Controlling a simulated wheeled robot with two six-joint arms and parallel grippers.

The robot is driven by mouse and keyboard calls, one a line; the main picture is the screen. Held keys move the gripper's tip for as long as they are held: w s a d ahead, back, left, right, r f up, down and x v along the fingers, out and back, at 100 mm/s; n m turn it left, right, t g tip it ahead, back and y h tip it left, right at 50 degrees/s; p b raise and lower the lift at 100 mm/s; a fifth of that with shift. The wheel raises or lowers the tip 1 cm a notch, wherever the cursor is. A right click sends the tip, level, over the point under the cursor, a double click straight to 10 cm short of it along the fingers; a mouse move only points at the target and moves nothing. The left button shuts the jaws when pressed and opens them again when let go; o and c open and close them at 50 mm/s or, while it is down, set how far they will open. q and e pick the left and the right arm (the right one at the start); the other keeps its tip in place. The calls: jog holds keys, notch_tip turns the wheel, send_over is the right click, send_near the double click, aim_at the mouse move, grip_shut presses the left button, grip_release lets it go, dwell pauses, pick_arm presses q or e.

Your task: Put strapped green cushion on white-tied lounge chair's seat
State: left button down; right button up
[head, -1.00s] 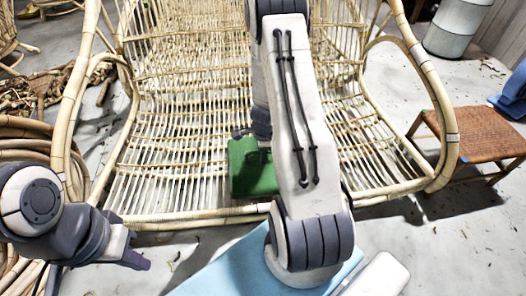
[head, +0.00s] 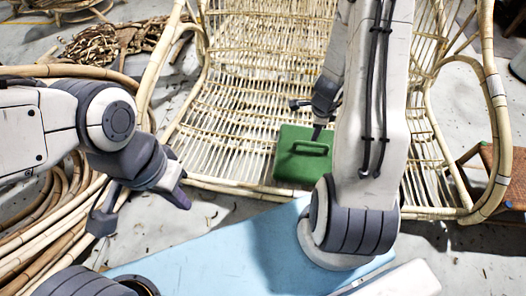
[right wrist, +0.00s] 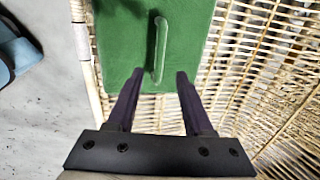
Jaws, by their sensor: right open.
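The green cushion (head: 302,157) lies on the front part of the rattan lounge chair's seat (head: 232,122), near the front rail. Its raised green strap faces up. A pale wrap (head: 497,90) shows on the chair's right arm. My right gripper (head: 318,132) is at the cushion's back side, partly hidden by my right arm. In the right wrist view, the cushion (right wrist: 115,45) fills the upper middle, and the open right fingers (right wrist: 160,75) stand either side of the strap's near end, not closed on it. My left gripper (head: 146,204) is open and empty, left of the chair.
Rattan coils (head: 50,212) lie on the floor at left, with a heap of cut pieces (head: 115,42) behind them. A light blue surface (head: 225,245) lies in front of the chair. A brown woven stool (head: 505,175) stands at right. Much of the seat is bare.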

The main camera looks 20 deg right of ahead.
jog(key=s+a+r+n+y, duration=0.1)
jog(key=a+r+n+y, duration=0.1)
jog(key=a+r+n, duration=0.85)
jog(key=s+a+r+n+y, duration=0.1)
jog(key=a+r+n, duration=0.4)
jog(key=a, duration=1)
jog(key=s+a+r+n+g, duration=0.1)
jog(key=s+a+r+n, duration=0.2)
jog(key=s+n, duration=0.5)
jog(key=s+a+r+n, duration=0.3)
jog(key=s+n, duration=0.5)
jog(key=s, duration=0.1)
jog(key=shift+r+g+h, duration=0.25)
jog(key=shift+g+h, duration=0.15)
jog(key=shift+a, duration=0.1)
notch_tip(320, 180, up, 48)
jog(key=p, duration=4.8)
jog(key=shift+r, duration=0.25)
